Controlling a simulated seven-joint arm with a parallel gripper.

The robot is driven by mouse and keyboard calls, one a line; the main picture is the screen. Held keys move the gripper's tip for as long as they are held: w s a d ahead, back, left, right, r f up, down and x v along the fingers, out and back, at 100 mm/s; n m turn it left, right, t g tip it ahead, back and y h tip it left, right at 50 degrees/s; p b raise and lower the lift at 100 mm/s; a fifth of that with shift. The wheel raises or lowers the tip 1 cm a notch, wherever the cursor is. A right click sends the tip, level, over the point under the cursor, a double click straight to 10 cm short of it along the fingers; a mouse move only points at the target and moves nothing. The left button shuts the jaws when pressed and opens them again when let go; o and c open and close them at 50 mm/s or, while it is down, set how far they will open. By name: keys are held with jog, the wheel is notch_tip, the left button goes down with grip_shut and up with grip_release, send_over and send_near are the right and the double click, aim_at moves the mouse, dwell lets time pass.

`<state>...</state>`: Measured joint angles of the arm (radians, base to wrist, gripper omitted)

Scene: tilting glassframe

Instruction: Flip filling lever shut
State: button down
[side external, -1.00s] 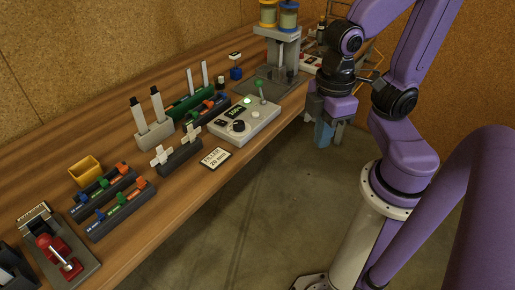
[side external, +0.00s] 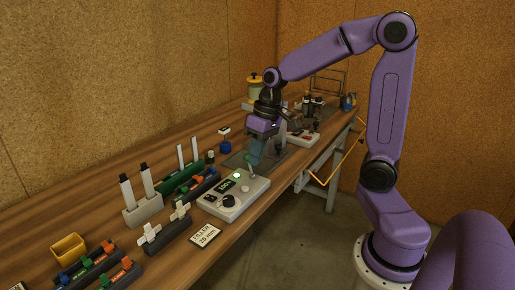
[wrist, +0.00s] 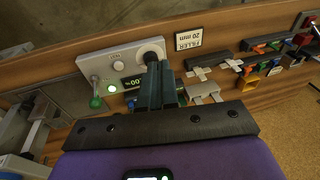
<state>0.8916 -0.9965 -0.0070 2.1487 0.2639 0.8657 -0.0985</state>
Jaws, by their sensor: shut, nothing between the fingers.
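The filling lever, a thin stalk with a green knob (side external: 248,158), stands at the far end of a grey control box (side external: 240,199). The box has a display, a dark dial and a lit green button. In the wrist view the lever's green knob (wrist: 95,102) is left of my fingers, beyond the display. My gripper (side external: 254,158) is shut and empty, pointing down close by the lever in the side view. In the wrist view my gripper (wrist: 158,66) overlaps the box near the dial. The fingers look apart from the knob; I cannot tell the exact gap.
A "FILLER 20 mm" card (side external: 205,233) lies by the table's front edge. A yellow bin (side external: 69,249) stands at the left. Filling equipment stands behind.

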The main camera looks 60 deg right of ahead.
jog(key=w+d+m+t, duration=0.2)
jog(key=w+d+m, duration=0.15)
jog(key=d, duration=0.75)
jog(key=w+d+m+t, duration=0.1)
jog(key=w+d+m, duration=0.3)
jog(key=d, duration=0.7)
jog(key=a+x, duration=0.2)
jog(key=x, duration=0.9)
jog(key=shift+m+h, duration=0.4)
jog(key=shift+m, duration=0.05)
jog(key=shift+r, duration=0.15)
